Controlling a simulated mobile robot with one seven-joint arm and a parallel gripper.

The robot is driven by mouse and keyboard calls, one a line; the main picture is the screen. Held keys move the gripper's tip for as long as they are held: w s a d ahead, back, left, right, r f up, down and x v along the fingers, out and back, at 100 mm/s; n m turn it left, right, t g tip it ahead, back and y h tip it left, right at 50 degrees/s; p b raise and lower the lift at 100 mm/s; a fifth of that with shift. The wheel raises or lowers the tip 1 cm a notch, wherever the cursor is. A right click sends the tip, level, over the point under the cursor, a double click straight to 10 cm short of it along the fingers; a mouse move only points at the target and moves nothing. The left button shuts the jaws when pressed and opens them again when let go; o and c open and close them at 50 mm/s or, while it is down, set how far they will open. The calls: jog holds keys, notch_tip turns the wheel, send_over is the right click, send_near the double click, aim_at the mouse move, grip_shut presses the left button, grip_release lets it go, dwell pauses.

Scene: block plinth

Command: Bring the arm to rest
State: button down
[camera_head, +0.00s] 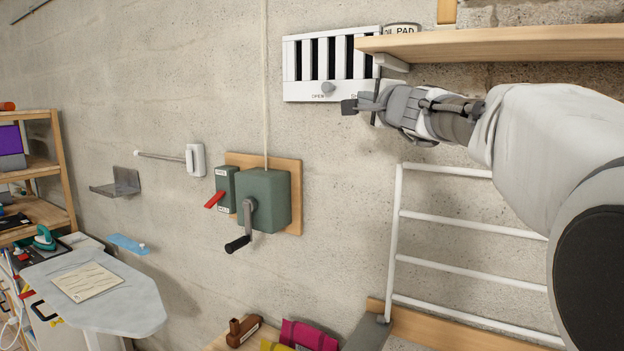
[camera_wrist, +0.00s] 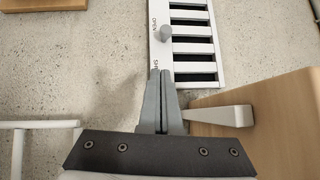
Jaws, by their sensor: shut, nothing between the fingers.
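My gripper (camera_head: 350,106) is at the end of my arm, which reaches in from the right, high up near the wall. In the wrist view my gripper (camera_wrist: 161,75) has its two fingers together with nothing between them. Just beyond the fingertips is a white slotted vent (camera_head: 334,66) with a round knob (camera_head: 327,88) and lettering at its lower edge. The vent also shows in the wrist view (camera_wrist: 214,40), with its knob (camera_wrist: 165,33) near the word OPEN. The fingers partly hide the other word. I cannot tell whether the fingertips touch the vent.
A wooden shelf (camera_head: 500,43) on a white bracket (camera_wrist: 215,115) is close beside my gripper. A white rail rack (camera_head: 460,221) is below my arm. A green crank box (camera_head: 266,195) is on the wall. An ironing board (camera_head: 120,305) stands at lower left.

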jog(key=s+a+f+n+g+y, duration=0.25)
jog(key=s+a+f+n, duration=0.2)
jog(key=s+f, duration=0.35)
jog(key=s+a+f+n+g+y, duration=0.1)
jog(key=s+a+f+n+g, duration=0.3)
jog(key=s+f+n, duration=0.45)
jog(key=s+d+f+n+g+h, duration=0.2)
jog(key=s+d+f+g+h, duration=0.1)
jog(key=s+f, duration=0.6)
jog(key=s+d+f+n+g+h, duration=0.1)
jog(key=s+d+f+g+h, duration=0.2)
jog(key=s+f, duration=0.7)
jog(key=s+d, duration=0.1)
jog(key=s, duration=0.2)
jog(key=shift+s+d+n+g, duration=0.25)
jog(key=shift+d+n+g, duration=0.1)
jog(key=shift+d+n, duration=0.05)
jog(key=shift+f+h, duration=0.1)
jog(key=shift+h, duration=0.15)
